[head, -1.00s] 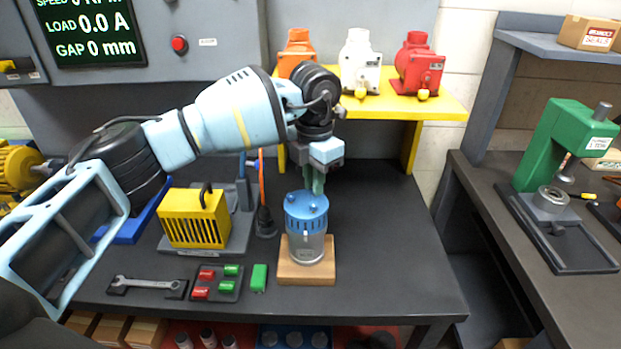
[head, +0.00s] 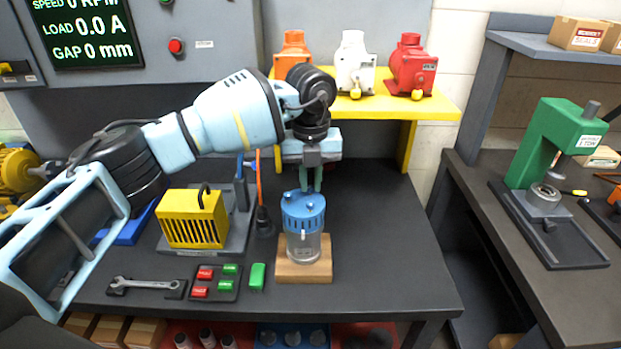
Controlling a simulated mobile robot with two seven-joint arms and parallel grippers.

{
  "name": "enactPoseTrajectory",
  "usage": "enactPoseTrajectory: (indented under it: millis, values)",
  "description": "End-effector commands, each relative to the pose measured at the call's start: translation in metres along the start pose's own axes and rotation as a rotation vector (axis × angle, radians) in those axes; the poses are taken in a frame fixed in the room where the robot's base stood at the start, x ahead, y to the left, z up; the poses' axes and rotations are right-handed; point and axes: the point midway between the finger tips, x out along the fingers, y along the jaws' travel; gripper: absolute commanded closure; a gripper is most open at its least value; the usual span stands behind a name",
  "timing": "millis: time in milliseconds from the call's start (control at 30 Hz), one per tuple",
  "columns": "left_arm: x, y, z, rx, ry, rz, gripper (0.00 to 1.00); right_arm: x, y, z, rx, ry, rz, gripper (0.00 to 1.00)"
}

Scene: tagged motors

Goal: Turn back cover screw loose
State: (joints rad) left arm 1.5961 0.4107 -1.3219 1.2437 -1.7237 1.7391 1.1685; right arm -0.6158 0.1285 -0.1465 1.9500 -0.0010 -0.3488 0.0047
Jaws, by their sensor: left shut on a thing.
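A small motor with a blue back cover (head: 303,213) and a grey body (head: 303,245) stands upright on a wooden block (head: 290,272) on the dark bench. Small blue screw heads stick up from the cover; a screw (head: 289,196) shows at its left. My left gripper (head: 311,188) points straight down over the cover's rear part. Its green fingers are shut on a back cover screw, which they mostly hide. My right gripper is not in view.
A yellow slotted box (head: 194,219) stands left of the motor. A wrench (head: 147,286), a tray of red and green tags (head: 216,283) and a loose green tag (head: 257,276) lie in front. A yellow shelf (head: 385,105) holds orange, white and red motors. The bench right of the motor is clear.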

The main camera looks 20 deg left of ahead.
Motion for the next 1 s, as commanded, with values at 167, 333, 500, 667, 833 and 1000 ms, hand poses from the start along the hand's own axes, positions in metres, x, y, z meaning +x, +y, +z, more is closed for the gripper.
enactPoseTrajectory:
  millis: [167, 333, 500, 667, 833, 1000]
  values:
    - [0.0079, 0.0005, -0.0017, -0.164, 0.011, 0.01, 1.0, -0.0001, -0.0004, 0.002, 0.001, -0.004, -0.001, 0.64]
    - [0.0088, 0.0005, -0.002, -0.326, 0.012, 0.012, 1.0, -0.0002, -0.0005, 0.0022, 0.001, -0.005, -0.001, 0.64]
    - [0.0095, 0.0005, -0.0022, -0.487, 0.012, 0.014, 1.0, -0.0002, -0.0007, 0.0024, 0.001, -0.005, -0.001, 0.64]
    - [0.0097, 0.0004, -0.0023, -0.638, 0.012, 0.015, 1.0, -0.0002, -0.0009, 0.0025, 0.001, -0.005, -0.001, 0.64]
    - [0.0096, 0.0004, -0.0022, -0.799, 0.01, 0.015, 1.0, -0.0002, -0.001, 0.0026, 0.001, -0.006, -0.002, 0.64]
    - [0.0096, 0.0004, -0.0021, -0.95, 0.009, 0.016, 1.0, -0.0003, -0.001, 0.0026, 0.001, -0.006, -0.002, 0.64]
